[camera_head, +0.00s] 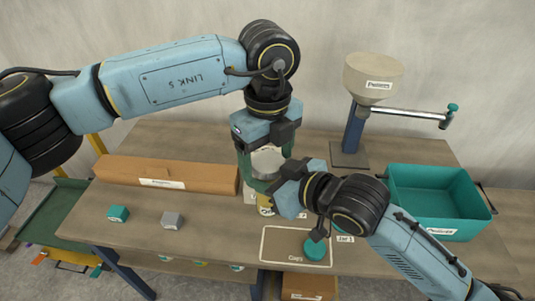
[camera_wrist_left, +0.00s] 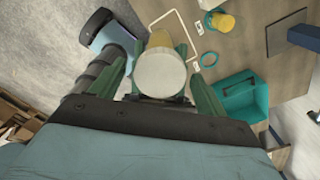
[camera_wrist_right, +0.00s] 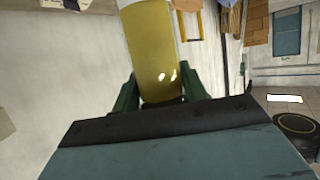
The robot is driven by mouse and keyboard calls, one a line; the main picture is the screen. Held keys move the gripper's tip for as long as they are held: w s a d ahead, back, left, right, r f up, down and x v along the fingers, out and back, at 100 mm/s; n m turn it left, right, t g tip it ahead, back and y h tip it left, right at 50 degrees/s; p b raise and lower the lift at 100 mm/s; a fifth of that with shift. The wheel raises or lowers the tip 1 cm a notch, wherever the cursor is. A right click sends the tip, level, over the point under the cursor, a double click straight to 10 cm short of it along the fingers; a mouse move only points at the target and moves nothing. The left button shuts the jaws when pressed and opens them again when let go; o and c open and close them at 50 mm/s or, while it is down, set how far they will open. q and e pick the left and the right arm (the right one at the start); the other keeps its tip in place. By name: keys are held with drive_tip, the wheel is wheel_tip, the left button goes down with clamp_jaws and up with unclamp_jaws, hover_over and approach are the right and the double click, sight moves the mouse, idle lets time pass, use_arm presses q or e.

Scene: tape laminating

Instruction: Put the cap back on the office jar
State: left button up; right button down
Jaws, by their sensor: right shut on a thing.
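A jar with yellow contents (camera_wrist_right: 152,45) is held between the fingers of my right gripper (camera_head: 285,190), which is shut on it. A pale round cap (camera_wrist_left: 160,73) shows at the jar's top in the left wrist view. It also shows in the head view (camera_head: 268,161). My left gripper (camera_wrist_left: 157,85) points down over the cap, its fingers spread on either side of it, with small gaps in the left wrist view. I cannot tell whether the cap is fully seated. The lower jar is partly hidden behind my right gripper in the head view.
A teal cap (camera_head: 315,251) lies by the outlined caps area on the table (camera_head: 205,245). A long cardboard box (camera_head: 165,174) lies left, with teal (camera_head: 118,214) and grey (camera_head: 172,220) blocks before it. A teal bin (camera_head: 435,200) and a funnel stand (camera_head: 355,130) are right.

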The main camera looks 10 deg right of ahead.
use_arm(q)
drive_tip(key=shift+r, duration=2.3)
drive_tip(key=shift+c, duration=0.3)
drive_tip(key=shift+r, duration=1.75)
drive_tip(key=shift+f, duration=0.1)
drive_tip(key=shift+f, duration=3.95)
drive_tip(key=shift+c, duration=0.3)
drive_tip(key=c, duration=0.9)
drive_tip(key=o, duration=1)
